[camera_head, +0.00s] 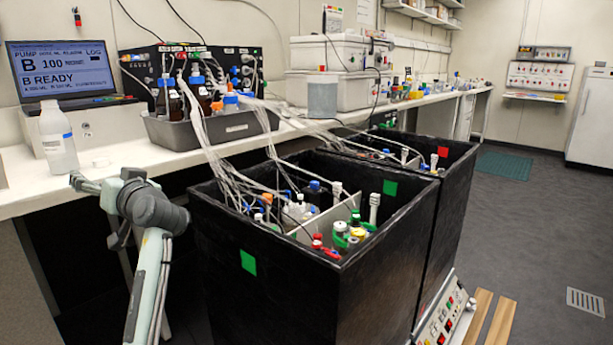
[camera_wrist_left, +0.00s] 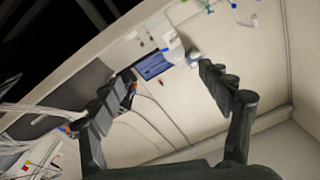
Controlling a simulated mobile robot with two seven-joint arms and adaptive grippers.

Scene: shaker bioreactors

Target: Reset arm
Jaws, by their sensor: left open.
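My left arm comes in at the lower left of the head view. The wall and the laptop screen (camera_wrist_left: 153,65) show beyond the fingers. My right gripper is in neither view.
A black shaker box (camera_head: 290,285) with tubes and bottles stands right of my left arm; another black box (camera_head: 460,165) is behind it. The white bench (camera_head: 150,160) holds a laptop (camera_head: 62,70), a black pump unit (camera_head: 200,62) and a grey tray (camera_head: 190,132). Floor at right is mostly clear.

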